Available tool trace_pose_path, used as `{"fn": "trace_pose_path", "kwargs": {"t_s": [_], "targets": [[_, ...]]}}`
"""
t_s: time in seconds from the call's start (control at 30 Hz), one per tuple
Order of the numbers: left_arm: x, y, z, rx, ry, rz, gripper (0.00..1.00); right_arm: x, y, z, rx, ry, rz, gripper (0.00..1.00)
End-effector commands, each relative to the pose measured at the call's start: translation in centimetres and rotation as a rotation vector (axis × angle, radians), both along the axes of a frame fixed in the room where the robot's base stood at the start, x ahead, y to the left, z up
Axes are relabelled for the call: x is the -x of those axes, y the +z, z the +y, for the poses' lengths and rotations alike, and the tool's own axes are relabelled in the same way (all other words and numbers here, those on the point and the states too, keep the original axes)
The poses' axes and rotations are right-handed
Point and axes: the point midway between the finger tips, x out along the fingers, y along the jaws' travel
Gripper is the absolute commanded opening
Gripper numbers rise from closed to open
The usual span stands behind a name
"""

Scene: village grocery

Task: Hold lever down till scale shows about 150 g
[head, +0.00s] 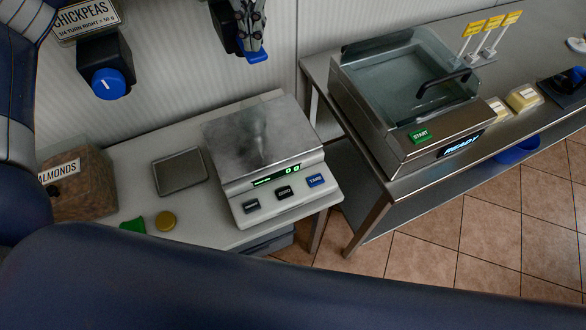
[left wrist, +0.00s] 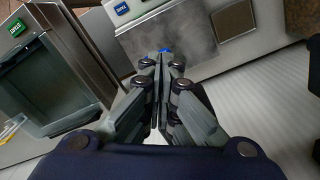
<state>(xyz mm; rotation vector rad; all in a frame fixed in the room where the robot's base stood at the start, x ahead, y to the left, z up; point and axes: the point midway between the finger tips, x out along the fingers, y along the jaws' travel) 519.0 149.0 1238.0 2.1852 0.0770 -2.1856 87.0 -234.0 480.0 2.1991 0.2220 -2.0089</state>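The scale (head: 226,160) stands on the counter. Its steel plate looks bare apart from a dark reflection, and its green display (head: 275,176) appears to read 0 g. A blue lever (head: 258,57) sticks out under a dark dispenser at the top of the head view, above the scale's back. My left gripper (head: 254,42) is at this lever, fingers pointing down. In the left wrist view its fingers (left wrist: 161,62) are together, with a bit of blue just beyond the tips. Whether they touch the lever is unclear. My right gripper is out of view.
A chickpeas dispenser with a blue knob (head: 109,84) hangs above. A glass-lidded machine (head: 405,90) stands right.

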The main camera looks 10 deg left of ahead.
Motion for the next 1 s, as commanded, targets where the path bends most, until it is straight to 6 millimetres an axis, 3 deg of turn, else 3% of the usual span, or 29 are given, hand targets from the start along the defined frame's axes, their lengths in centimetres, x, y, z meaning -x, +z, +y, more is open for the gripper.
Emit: {"fn": "trace_pose_path", "kwargs": {"t_s": [0.67,1.0], "targets": [[0.0,-3.6,0.0,0.0,0.0,0.0,0.0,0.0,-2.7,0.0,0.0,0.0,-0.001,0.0],[0.0,-3.3,0.0,-0.001,0.0,0.001,0.0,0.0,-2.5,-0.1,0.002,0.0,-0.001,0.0]]}}
